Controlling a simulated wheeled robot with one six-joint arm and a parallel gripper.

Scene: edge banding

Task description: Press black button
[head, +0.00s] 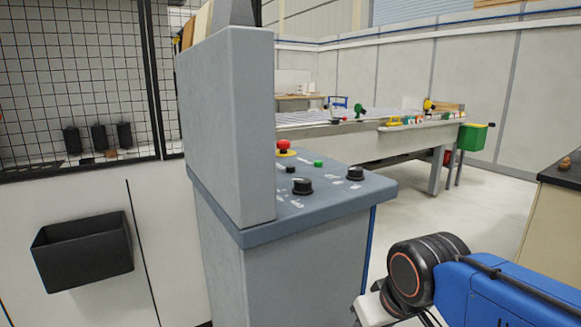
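A grey control console (235,130) stands in the middle of the head view, with a sloped panel on its right side. Two round black knobs or buttons sit on the panel, one nearer (302,186) and one to its right (355,173). A smaller black button (290,168) lies behind the nearer one. A red mushroom button (283,147) on a yellow base and a green button (318,163) are farther back. Part of the panel is hidden by the console's tall side plate. My blue arm is at lower right, apart from the console; my gripper is not visible.
A black bin (83,250) hangs on the white cabinet front at left, below a wire mesh (75,70). A long workbench (365,147) with small coloured parts stands behind. A dark-topped counter (560,170) is at right. Open floor (445,215) lies between.

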